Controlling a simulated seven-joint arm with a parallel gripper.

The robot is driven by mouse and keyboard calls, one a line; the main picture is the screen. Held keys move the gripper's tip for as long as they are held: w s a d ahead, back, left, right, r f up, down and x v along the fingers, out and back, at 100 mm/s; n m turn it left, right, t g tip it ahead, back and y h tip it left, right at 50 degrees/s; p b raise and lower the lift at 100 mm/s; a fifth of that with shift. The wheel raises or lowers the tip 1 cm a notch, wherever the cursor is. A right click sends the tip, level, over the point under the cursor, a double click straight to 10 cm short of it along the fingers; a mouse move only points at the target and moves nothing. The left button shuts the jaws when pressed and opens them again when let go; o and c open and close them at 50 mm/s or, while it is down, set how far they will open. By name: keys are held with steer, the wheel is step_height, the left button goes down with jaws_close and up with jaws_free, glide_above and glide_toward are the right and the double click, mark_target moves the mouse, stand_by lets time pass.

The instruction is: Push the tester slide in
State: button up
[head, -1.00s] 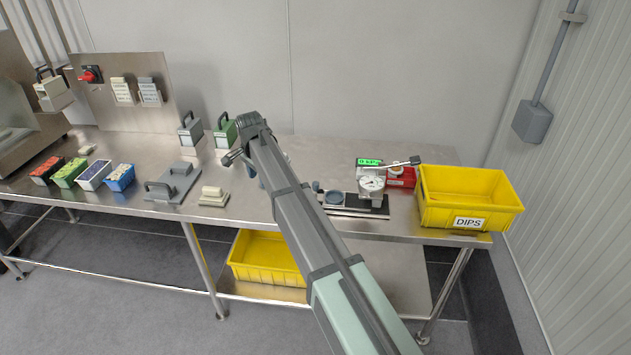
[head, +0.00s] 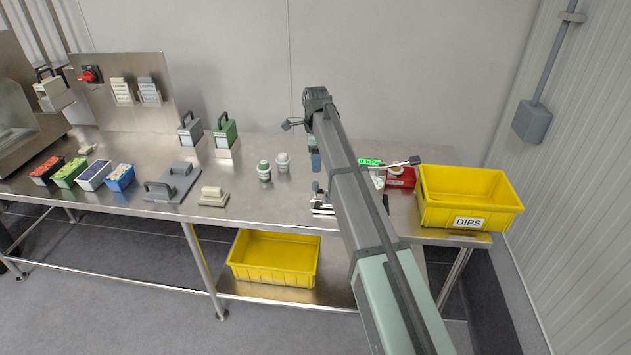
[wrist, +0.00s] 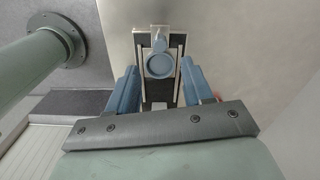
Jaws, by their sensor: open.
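The tester (head: 377,176) stands on the right of the bench, with a green display and a lever at its top; my arm hides much of it. The left end of its slide rails (head: 319,208) shows beside my arm. In the wrist view the slide (wrist: 160,65) has a round blue cup and a small blue knob (wrist: 160,42), between two metal rails on a black base. My gripper (wrist: 158,70) is open, with one blue finger on each side of the slide in this view. It also shows in the head view (head: 315,160), above the rails' left end. I cannot tell whether it touches.
A yellow DIPS bin (head: 468,205) and a red box (head: 402,177) stand right of the tester. Two small bottles, green-capped (head: 264,170) and grey (head: 283,163), stand to the left. Bare bench lies between the bottles and the beige block (head: 213,196).

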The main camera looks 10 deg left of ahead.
mark_target(316, 183)
step_height(316, 183, down, 9)
steer(key=shift+r, duration=0.2)
steer(key=shift+c, duration=0.2)
jaws_close()
stand_by(0.5)
